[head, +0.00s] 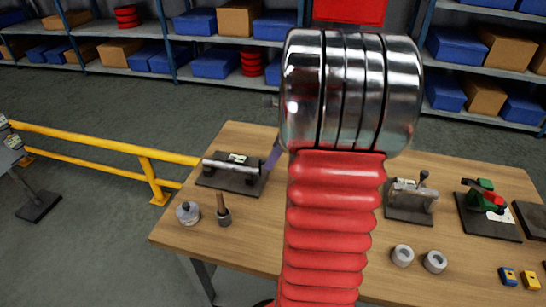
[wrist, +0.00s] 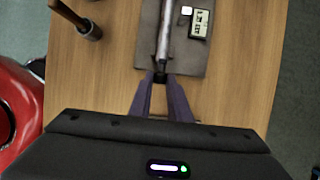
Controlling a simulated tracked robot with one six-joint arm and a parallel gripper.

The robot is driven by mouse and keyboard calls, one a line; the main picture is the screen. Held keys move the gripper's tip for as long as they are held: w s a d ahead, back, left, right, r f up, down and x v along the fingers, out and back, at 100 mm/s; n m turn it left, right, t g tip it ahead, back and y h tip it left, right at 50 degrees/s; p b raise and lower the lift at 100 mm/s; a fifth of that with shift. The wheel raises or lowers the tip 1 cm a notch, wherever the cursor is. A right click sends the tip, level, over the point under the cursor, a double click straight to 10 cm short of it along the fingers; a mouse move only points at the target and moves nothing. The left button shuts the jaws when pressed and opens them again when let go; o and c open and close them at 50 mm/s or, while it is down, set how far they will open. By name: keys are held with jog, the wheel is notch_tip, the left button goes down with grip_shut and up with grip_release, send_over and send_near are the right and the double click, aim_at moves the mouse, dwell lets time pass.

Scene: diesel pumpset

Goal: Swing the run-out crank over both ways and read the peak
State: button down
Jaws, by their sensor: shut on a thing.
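The run-out fixture is a dark base plate (head: 215,184) on the left part of the bench, with a bright shaft lying across it. In the wrist view the shaft (wrist: 165,35) runs up the picture over the plate (wrist: 183,62). A small readout (wrist: 200,23) lies beside the shaft; its digits are too small to read surely. My gripper (wrist: 160,80) has purple fingers closing on the small dark crank (wrist: 160,76) at the shaft's near end. In the head view one purple finger (head: 273,156) shows by the fixture; my arm hides the rest.
A grey round part (head: 188,212) and a wooden-handled tool (head: 223,212) stand in front of the fixture. Right of my arm are a clamp fixture (head: 410,197), a green-and-red device (head: 487,203) and two grey rings (head: 402,255). A yellow rail (head: 100,143) runs left of the bench.

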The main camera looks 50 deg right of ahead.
jog(key=shift+s+a+n+t+h, duration=0.35)
jog(key=shift+a+t+h, duration=0.3)
jog(key=shift+h, duration=0.35)
jog(key=c, duration=1.7)
grip_release()
jog(key=shift+a, duration=0.1)
jog(key=shift+o, duration=0.2)
jog(key=v, duration=1.3)
jog(key=shift+s+r, duration=0.25)
jog(key=shift+r, duration=0.05)
